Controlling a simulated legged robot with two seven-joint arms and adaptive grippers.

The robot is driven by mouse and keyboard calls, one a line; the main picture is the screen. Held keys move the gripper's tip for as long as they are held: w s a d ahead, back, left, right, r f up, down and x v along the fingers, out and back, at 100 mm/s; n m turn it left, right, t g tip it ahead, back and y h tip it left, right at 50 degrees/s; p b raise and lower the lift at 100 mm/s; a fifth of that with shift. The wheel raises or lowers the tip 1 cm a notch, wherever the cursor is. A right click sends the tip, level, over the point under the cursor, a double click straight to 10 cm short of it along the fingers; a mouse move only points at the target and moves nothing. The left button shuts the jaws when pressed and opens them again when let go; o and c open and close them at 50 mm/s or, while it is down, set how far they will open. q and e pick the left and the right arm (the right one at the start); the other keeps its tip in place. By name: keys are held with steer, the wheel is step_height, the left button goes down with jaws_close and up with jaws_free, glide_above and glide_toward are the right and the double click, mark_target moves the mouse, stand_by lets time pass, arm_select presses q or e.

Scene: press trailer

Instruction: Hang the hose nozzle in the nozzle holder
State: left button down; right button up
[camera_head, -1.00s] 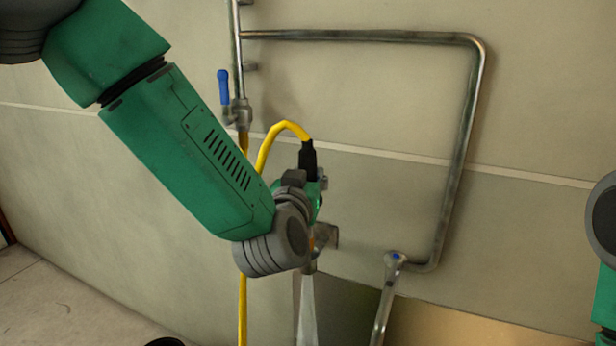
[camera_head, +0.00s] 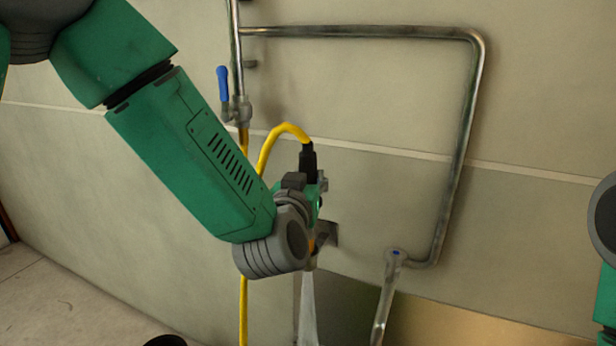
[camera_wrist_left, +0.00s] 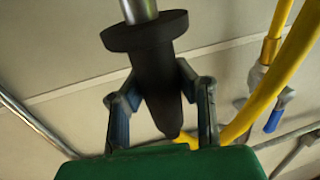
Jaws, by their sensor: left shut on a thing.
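The hose nozzle (camera_wrist_left: 153,62) is black with a bare metal tube at its top in the left wrist view. My left gripper (camera_wrist_left: 162,95) is shut on it, one finger on each side. In the head view the nozzle's black hose end (camera_head: 308,162) points up above my left wrist, and a yellow hose (camera_head: 282,129) bends out of it. My wrist hides most of the gripper and the nozzle body there. A small metal wall bracket (camera_head: 329,233), seemingly the nozzle holder, shows just behind the gripper. Whether the nozzle touches it cannot be told.
A metal pipe frame (camera_head: 462,150) runs along the wall to the right. A valve with a blue handle (camera_head: 223,84) stands upper left. A tap-like pipe (camera_head: 388,285) stands lower right. A pale streak (camera_head: 308,312), perhaps water, runs down below the gripper.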

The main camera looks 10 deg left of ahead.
arm_select(q)
steer(key=shift+f+b, duration=1.45)
steer(key=shift+f, duration=0.9)
steer(key=shift+p, duration=0.45)
stand_by(0.4)
steer(key=shift+f, duration=0.1)
steer(key=shift+f+b, duration=2.05)
steer(key=shift+f, duration=0.8)
steer(key=c, duration=1.2)
jaws_free()
